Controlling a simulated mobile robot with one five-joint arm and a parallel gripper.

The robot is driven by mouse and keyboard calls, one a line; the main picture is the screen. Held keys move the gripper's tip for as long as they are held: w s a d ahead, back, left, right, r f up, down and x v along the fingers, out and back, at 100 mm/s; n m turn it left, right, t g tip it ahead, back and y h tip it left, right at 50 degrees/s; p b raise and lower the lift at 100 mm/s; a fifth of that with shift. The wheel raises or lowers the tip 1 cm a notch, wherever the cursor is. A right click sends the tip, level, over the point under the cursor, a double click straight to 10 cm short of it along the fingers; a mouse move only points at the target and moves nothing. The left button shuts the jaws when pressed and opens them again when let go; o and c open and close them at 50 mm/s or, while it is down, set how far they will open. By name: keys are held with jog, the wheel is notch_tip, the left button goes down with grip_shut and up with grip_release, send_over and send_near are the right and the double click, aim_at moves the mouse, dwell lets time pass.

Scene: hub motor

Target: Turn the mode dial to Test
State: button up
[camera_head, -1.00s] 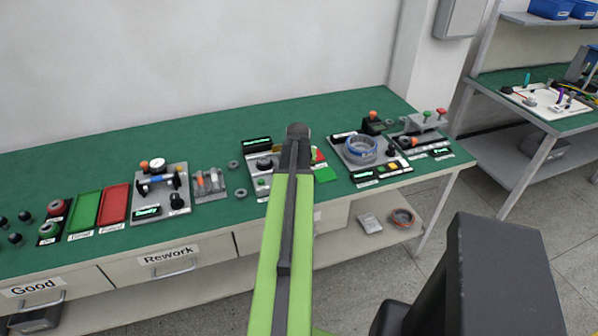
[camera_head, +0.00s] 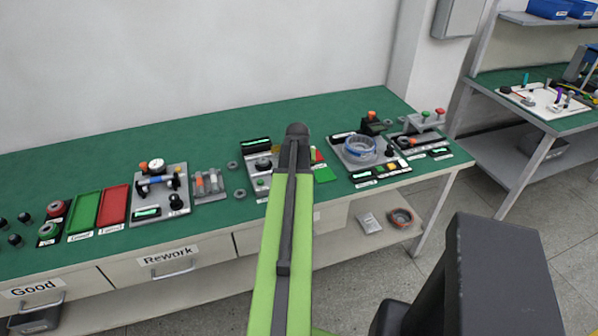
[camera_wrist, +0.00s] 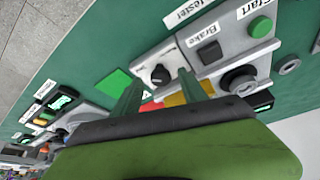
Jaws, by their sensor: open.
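A black knob with a white pointer mark (camera_wrist: 160,75) sits on a light grey plate in the wrist view. Its label is too blurred to read, so I cannot tell for sure that it is the mode dial. My gripper (camera_wrist: 159,80) is open, with one finger on each side of this knob in the picture. I cannot tell how far the fingertips are from it. In the head view my arm hides part of this panel and the gripper.
Beside the knobs are a green Start button (camera_wrist: 261,27), a black Brake switch (camera_wrist: 209,52) and a green square (camera_wrist: 114,83). In the head view, a blue ring fixture (camera_head: 360,149) stands right of my arm, and red (camera_head: 115,205) and green trays (camera_head: 84,212) lie left.

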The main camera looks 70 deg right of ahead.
jog(key=p+v, duration=1.5)
jog(key=v, duration=0.2)
